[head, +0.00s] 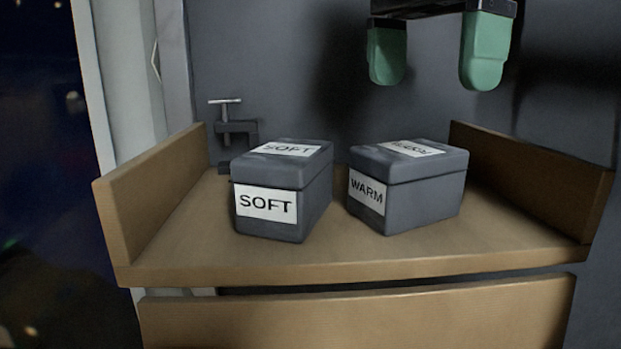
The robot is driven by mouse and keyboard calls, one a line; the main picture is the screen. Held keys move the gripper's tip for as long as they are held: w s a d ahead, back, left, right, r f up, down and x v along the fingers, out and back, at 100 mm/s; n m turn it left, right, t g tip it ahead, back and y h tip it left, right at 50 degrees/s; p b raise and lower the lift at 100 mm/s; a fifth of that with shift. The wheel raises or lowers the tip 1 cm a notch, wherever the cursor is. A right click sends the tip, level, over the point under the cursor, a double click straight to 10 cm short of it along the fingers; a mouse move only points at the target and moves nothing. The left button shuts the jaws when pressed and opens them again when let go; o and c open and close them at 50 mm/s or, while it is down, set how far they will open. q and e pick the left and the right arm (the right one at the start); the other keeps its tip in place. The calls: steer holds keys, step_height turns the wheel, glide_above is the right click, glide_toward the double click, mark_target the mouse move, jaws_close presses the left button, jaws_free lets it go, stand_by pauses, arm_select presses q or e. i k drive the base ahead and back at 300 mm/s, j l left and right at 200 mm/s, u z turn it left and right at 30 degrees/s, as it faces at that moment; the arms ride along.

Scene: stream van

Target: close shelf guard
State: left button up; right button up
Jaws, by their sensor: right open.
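The shelf guard seems to be the wooden board (355,315) that hangs just below the front edge of the wooden shelf (350,262). A dark gap runs between the board and the shelf. The shelf's front edge is open, with wooden side walls left and right. On the shelf stand a grey box labelled SOFT (283,190) and a grey box labelled WARM (425,190), side by side and apart. My right gripper (436,68) is open and empty, with green fingertips pointing down, above the WARM box. My left gripper is not in view.
A dark clamp with a pale handle (232,130) stands at the shelf's back left against the grey wall (290,60). The left side wall (150,190) and right side wall (530,185) bound the shelf. The shelf's front strip is clear.

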mark_target(530, 312)
steer(key=k, duration=1.35)
